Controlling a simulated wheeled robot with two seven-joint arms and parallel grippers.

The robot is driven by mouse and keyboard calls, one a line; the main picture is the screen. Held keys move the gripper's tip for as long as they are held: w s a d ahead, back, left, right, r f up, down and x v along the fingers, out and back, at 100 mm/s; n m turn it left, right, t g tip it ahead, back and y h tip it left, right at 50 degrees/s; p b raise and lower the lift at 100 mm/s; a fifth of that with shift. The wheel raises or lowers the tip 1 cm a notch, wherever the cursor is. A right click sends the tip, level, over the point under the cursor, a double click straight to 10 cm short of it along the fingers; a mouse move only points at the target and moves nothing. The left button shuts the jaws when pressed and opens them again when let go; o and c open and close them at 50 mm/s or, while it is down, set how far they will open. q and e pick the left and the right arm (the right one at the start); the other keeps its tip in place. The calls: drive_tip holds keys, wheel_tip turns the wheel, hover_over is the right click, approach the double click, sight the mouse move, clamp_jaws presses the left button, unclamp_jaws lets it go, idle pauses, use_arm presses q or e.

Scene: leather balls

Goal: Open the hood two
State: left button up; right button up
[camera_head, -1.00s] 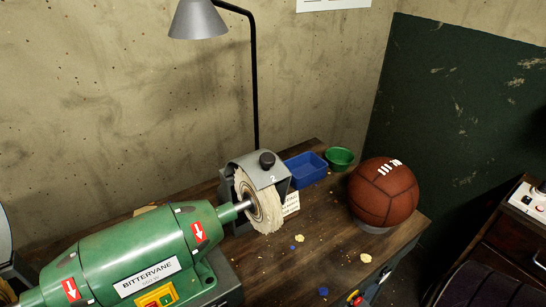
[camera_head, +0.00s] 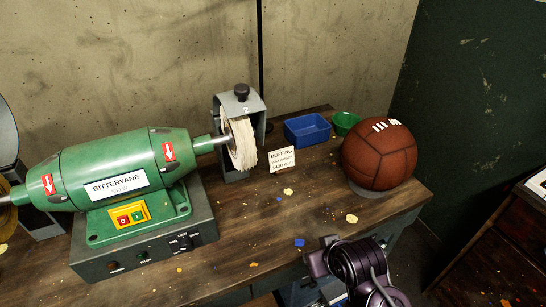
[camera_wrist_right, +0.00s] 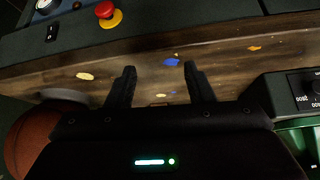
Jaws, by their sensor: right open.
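Hood two (camera_head: 238,106) is a grey metal cover marked "2" with a black knob (camera_head: 241,92) on top. It sits down over the top of the pale buffing wheel (camera_head: 243,145), at the right end of the green grinder's shaft. My right arm enters the head view at the bottom, its wrist low in front of the bench, well below and right of the hood. In the right wrist view my right gripper (camera_wrist_right: 158,72) is open, with nothing between its two dark fingers. The hood is not in the wrist view. My left gripper is in neither view.
The green grinder (camera_head: 110,170) stands on a dark control box at left. A small sign (camera_head: 282,159), blue tray (camera_head: 307,130), green bowl (camera_head: 345,122) and brown leather ball (camera_head: 378,156) are on the bench's right. Crumbs lie on the mostly bare bench (camera_head: 245,225) in front.

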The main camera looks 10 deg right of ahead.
drive_tip(key=w+a+r+t+y, duration=0.1)
drive_tip(key=w+a+r+t, duration=0.2)
drive_tip(key=w+r, duration=0.3)
drive_tip(key=w+a+r+t+y, duration=0.1)
drive_tip(key=w+a+r+t, duration=0.2)
drive_tip(key=r, duration=0.5)
drive_tip(key=n+t+y, duration=0.2)
drive_tip(key=t+y, duration=0.1)
drive_tip(key=t, duration=0.2)
approach(244, 91)
drive_tip(key=x, duration=0.5)
drive_tip(key=p+x, duration=0.2)
drive_tip(key=x, duration=0.4)
drive_tip(key=shift+w+a, duration=0.1)
drive_tip(key=shift+w, duration=0.1)
drive_tip(key=shift+f, duration=0.1)
clamp_jaws()
